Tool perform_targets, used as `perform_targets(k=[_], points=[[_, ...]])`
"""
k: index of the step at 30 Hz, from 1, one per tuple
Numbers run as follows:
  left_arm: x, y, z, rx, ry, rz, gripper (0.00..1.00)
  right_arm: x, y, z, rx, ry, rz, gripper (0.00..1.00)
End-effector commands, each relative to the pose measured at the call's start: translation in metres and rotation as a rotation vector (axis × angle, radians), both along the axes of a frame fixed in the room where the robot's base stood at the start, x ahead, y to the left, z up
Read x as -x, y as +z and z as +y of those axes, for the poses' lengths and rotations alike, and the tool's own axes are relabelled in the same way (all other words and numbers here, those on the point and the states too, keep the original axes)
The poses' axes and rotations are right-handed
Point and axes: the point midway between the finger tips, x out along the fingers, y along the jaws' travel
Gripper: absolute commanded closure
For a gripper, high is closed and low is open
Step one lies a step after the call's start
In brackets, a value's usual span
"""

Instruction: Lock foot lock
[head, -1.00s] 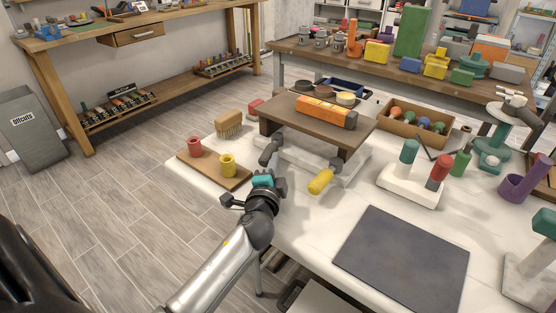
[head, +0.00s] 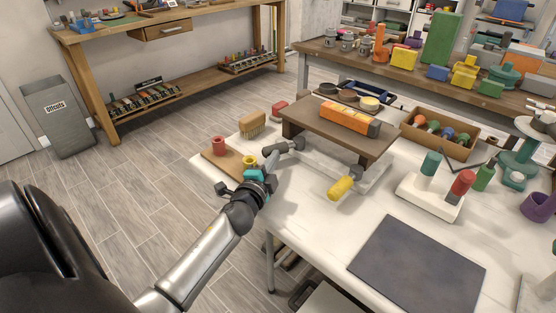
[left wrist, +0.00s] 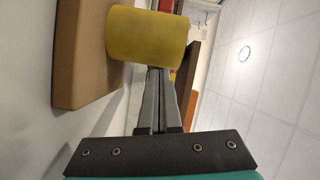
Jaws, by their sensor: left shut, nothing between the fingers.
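I cannot tell for certain which part is the foot lock. A low brown bench-like rack (head: 310,130) stands on the white table. My right gripper is out of view.
A brush (head: 252,126) stands behind the board. An orange block (head: 349,119) lies on the rack. A dark mat (head: 415,268) lies at the front right. A white stand with pegs (head: 431,197) and a box of knobs (head: 440,137) are to the right.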

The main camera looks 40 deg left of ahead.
Motion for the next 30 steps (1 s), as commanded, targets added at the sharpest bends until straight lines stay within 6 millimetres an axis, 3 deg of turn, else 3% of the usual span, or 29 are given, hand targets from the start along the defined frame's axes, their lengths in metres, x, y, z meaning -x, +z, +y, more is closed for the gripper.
perform_targets(k=[21,26,30], points=[[0.002,0.000,0.004,0.000,0.003,0.002,1.00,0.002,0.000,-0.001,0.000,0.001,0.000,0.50],[0.016,0.000,-0.002,0.003,0.001,0.003,1.00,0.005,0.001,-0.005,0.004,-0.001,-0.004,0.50],[0.039,0.002,-0.010,0.005,0.001,0.003,1.00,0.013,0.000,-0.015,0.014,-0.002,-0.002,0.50]])
